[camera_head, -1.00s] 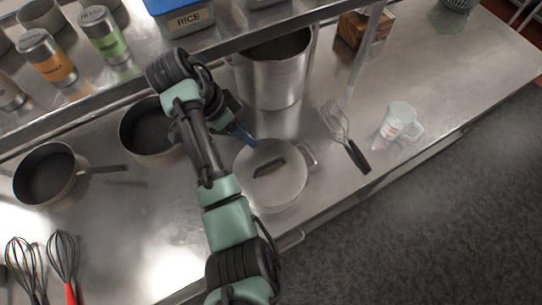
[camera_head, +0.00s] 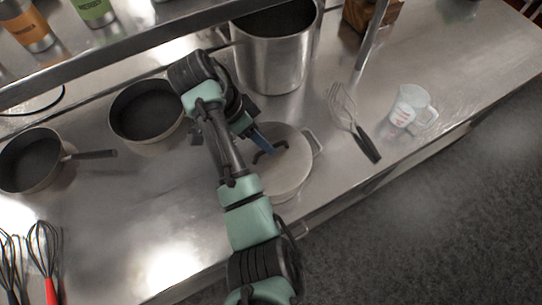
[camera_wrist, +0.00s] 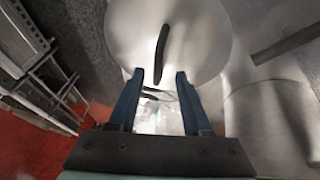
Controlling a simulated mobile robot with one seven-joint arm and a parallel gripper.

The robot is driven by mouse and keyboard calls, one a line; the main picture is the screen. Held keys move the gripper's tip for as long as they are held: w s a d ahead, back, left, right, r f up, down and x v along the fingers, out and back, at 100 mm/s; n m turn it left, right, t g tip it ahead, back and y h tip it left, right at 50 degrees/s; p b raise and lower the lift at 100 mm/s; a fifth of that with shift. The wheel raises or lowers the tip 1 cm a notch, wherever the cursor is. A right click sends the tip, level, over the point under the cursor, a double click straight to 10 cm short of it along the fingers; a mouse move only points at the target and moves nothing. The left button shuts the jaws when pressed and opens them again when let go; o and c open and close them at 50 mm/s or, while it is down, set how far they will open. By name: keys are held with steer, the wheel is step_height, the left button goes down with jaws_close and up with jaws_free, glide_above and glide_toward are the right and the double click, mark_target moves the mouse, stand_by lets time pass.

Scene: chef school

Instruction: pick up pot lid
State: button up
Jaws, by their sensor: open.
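The pot lid (camera_head: 292,172) is a round pale metal disc with a dark bar handle (camera_wrist: 162,50). It lies on a pot on the steel counter, whose side handle shows at the right. My gripper (camera_head: 268,144) is over the lid in the head view, with a blue finger at the handle and partly hiding it. In the wrist view my gripper (camera_wrist: 158,76) is open, with two blue fingers apart. The near end of the handle appears between the fingertips, and most of it extends beyond them. I cannot tell whether the fingers touch the lid.
A tall pot (camera_head: 272,62) stands behind the lid. A pan (camera_head: 148,110) and another pan (camera_head: 32,160) are to the left. A spatula (camera_head: 352,125) and a clear measuring cup (camera_head: 408,108) are to the right. A shelf edge (camera_head: 130,52) runs above the counter's back.

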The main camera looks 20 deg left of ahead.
steer(key=shift+d+f+p, duration=0.5)
steer(key=shift+f+p, duration=0.1)
steer(key=shift+x, duration=1.45)
steer(key=shift+a, duration=0.15)
jaws_close()
